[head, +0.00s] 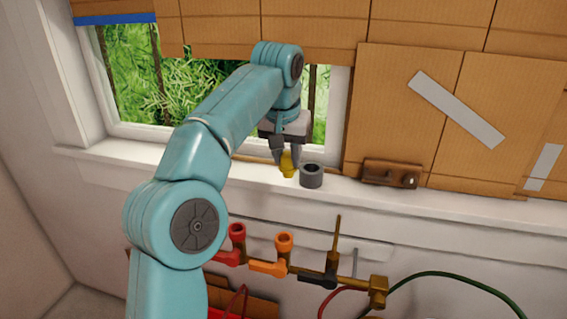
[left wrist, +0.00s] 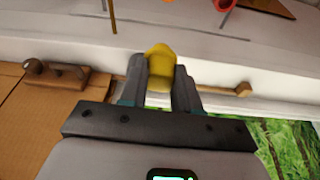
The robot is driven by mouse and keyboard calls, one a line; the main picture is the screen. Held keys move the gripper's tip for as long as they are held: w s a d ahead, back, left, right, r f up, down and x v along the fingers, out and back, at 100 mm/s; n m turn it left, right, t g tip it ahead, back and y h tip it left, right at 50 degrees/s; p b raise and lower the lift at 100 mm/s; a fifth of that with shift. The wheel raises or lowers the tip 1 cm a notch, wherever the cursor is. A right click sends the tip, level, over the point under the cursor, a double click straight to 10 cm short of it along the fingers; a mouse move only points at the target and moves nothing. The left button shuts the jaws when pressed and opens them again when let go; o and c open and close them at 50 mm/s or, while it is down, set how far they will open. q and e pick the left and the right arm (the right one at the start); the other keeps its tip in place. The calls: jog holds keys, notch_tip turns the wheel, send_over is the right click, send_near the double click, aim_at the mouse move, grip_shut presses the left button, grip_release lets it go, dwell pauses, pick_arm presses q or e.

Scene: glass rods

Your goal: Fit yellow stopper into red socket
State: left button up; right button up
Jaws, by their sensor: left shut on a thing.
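The yellow stopper (head: 287,165) is between the fingers of my left gripper (head: 286,152), which is shut on it. It is held at the window sill, just left of a dark grey ring-shaped holder. The stopper also shows in the left wrist view (left wrist: 160,66), between the fingertips. The red socket (head: 237,231) stands upright on a red-handled valve below the sill, lower left of the gripper. My right gripper is not in view.
The grey holder (head: 312,176) and a brown wooden block (head: 390,173) stand on the white sill (head: 340,190). An orange socket (head: 284,242) and a black-handled valve with a thin upright rod (head: 336,240) are right of the red one. A green hose (head: 440,275) runs at lower right.

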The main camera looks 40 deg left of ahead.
pick_arm(q)
jog(key=w+a+f+m+p, duration=0.1)
jog(key=w+f+m+p, duration=0.1)
jog(key=w+f, duration=0.3)
jog(key=s+a+f+n+p, duration=0.1)
jog(key=s+a+f+p, duration=0.25)
jog(key=s+a, duration=0.2)
jog(key=s+a+f+n+p, duration=0.1)
jog(key=s+a+f+p, duration=0.1)
jog(key=s+a+f, duration=0.35)
jog(key=shift+n, duration=0.3)
jog(key=f+b, duration=0.1)
jog(key=s+f+b, duration=0.1)
jog(key=f, duration=0.1)
jog(key=d+f+b, duration=0.1)
jog(key=f+b, duration=0.1)
jog(key=shift+s, duration=0.55)
jog(key=shift+w, duration=0.2)
